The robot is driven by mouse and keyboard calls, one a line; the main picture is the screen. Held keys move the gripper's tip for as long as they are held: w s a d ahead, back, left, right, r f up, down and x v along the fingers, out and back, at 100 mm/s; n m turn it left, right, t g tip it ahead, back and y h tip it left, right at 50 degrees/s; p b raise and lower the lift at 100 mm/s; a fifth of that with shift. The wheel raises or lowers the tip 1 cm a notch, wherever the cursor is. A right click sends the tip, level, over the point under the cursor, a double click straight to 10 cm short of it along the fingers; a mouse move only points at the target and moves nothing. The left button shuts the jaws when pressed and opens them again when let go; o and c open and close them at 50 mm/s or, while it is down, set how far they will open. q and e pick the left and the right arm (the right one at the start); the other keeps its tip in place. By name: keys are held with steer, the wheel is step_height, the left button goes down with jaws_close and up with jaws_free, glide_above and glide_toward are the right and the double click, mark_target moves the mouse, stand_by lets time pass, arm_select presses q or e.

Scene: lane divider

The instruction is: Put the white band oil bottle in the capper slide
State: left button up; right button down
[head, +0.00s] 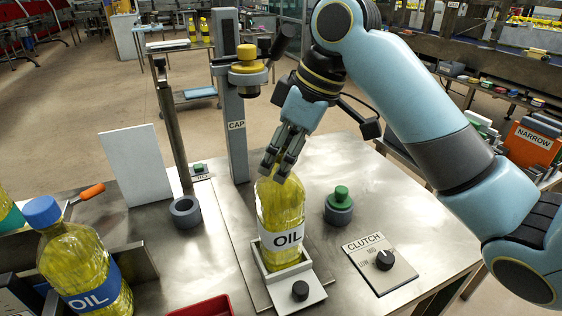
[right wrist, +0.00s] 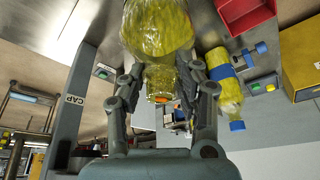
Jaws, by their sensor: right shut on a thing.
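The white band oil bottle (head: 281,205) is a clear bottle of yellow oil with a white OIL label and no cap visible. It stands about upright at the pale square holder of the capper slide (head: 291,275); its base appears inside the rim, though the front wall hides whether it rests on the bottom. My right gripper (head: 279,168) is shut on the bottle's neck from above. In the right wrist view the bottle (right wrist: 158,28) shows with its neck between the fingers (right wrist: 163,85). My left gripper is not in view.
The capper post (head: 233,110) with a yellow head (head: 248,58) rises behind the slide. A green button (head: 340,196) and the clutch panel (head: 378,263) are to the right. A blue-capped, blue band oil bottle (head: 82,262) stands at left. A red tray (head: 204,306) lies near the front edge.

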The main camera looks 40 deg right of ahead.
steer(key=c, duration=1.3)
jaws_free()
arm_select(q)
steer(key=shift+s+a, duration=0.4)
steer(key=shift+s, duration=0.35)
arm_select(e)
steer(key=o, duration=0.4)
steer(key=shift+c, duration=0.2)
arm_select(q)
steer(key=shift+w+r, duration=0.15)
arm_select(e)
steer(key=v, duration=1.2)
